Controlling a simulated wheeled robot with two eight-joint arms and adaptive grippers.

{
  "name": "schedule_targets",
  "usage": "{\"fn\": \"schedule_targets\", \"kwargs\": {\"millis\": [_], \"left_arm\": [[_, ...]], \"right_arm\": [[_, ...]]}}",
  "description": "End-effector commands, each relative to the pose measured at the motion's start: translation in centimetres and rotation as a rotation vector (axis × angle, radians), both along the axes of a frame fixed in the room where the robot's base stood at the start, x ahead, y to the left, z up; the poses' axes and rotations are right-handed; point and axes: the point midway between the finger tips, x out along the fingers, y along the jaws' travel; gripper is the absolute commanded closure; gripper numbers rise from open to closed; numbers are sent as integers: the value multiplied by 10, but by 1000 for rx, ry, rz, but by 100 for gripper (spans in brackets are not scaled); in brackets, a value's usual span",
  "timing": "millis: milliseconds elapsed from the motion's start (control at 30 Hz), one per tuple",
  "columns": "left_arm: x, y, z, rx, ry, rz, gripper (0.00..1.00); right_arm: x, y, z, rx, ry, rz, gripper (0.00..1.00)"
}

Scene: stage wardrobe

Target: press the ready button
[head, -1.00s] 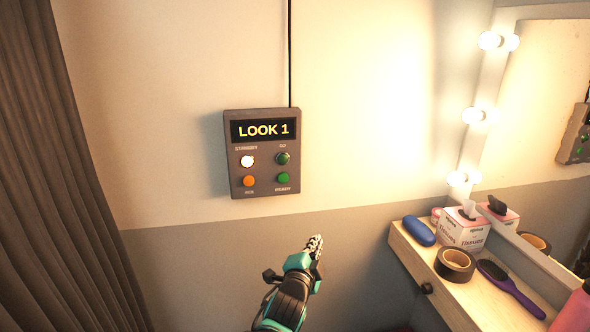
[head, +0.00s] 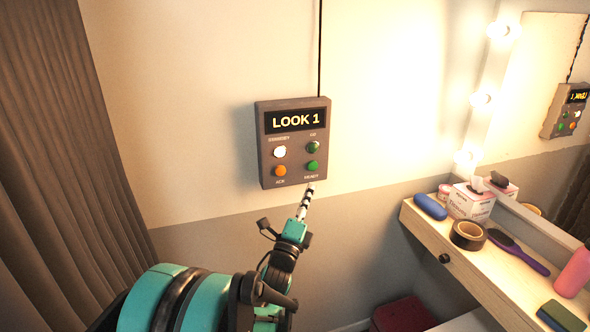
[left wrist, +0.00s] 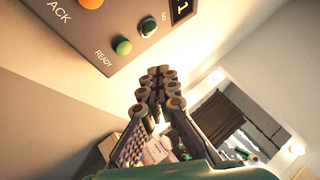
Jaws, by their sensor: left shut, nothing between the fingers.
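The control box (head: 293,143) hangs on the wall with a lit display reading LOOK 1. The ready button (head: 312,167) is green, at the box's lower right, above the READY label. In the left wrist view the ready button (left wrist: 122,47) shows at upper left, clear of the fingers. My left gripper (head: 308,190) is shut and empty, its tips just below the box's lower right corner. In the left wrist view its closed fingers (left wrist: 158,75) point toward the box, apart from the button. My right gripper is not in view.
A white lit button (head: 279,152), an orange button (head: 280,171) and a dark green button (head: 313,147) share the box. A wooden shelf (head: 470,265) at right holds tissues, tape (head: 468,235), a brush and other items. A curtain (head: 60,130) hangs at left.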

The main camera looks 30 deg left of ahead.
Motion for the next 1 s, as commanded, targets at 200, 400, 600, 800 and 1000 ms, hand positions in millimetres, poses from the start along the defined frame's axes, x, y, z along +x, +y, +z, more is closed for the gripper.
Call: {"fn": "schedule_targets", "kwargs": {"millis": [200,400,600,800,1000], "left_arm": [[13,21,-1,-5,0,4,100],[32,44,-1,-6,0,3,100],[47,63,-2,-8,0,3,100],[55,72,-2,-8,0,2,100],[56,73,-2,-8,0,1,100]], "right_arm": [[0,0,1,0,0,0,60],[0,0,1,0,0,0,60],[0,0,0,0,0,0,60],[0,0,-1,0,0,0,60],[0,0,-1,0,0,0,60]]}}
